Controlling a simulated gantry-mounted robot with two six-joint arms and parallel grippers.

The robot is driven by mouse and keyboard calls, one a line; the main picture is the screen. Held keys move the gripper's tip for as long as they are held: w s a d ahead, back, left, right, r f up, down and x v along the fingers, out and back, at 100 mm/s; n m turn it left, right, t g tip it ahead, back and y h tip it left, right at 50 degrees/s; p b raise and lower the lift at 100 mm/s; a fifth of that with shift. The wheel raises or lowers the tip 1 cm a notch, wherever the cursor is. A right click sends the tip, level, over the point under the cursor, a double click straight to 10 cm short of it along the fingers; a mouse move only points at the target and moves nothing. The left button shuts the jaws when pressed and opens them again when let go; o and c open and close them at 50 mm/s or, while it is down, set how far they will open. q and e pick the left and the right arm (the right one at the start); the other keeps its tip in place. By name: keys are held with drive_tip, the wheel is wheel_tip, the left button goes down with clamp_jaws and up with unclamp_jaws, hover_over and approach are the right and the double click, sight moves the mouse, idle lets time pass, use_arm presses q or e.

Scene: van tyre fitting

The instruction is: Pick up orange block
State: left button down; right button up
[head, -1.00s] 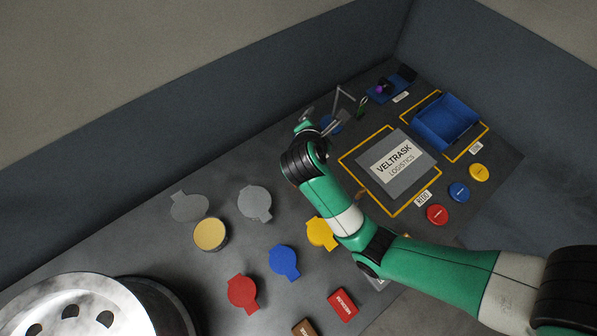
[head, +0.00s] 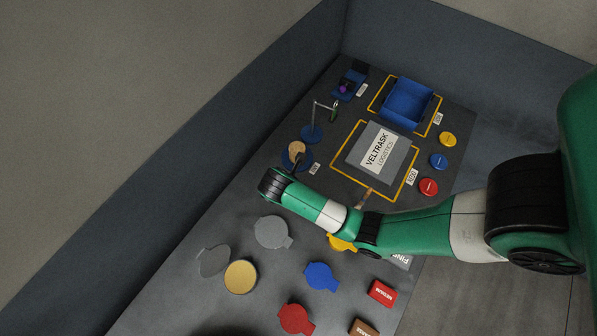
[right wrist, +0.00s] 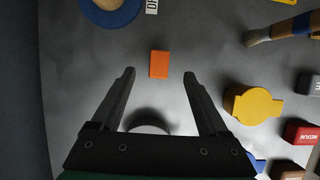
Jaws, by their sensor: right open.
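The orange block (right wrist: 159,62) lies flat on the dark grey table in the right wrist view. My right gripper (right wrist: 159,74) is open and empty. Its two fingers point towards the block, with the block's near end about level with the fingertips, between them in the picture. How high the fingers are above the table I cannot tell. In the head view my right arm comes in from the right and the block does not show; the fingers are hidden by the wrist. My left gripper is not in view.
A blue round base (head: 297,160) with a wooden top stands beyond the wrist. A yellow lid (right wrist: 252,104) and a wooden-handled tool (right wrist: 262,37) lie right of the block. A grey VELTRASK box (head: 381,150) and a blue bin (head: 408,103) stand farther back.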

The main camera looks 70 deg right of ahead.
drive_tip(key=x, duration=0.4)
drive_tip(key=shift+b, duration=0.35)
drive_tip(key=b+x, duration=0.2)
drive_tip(key=x, duration=0.3)
drive_tip(key=shift+f, duration=0.15)
clamp_jaws()
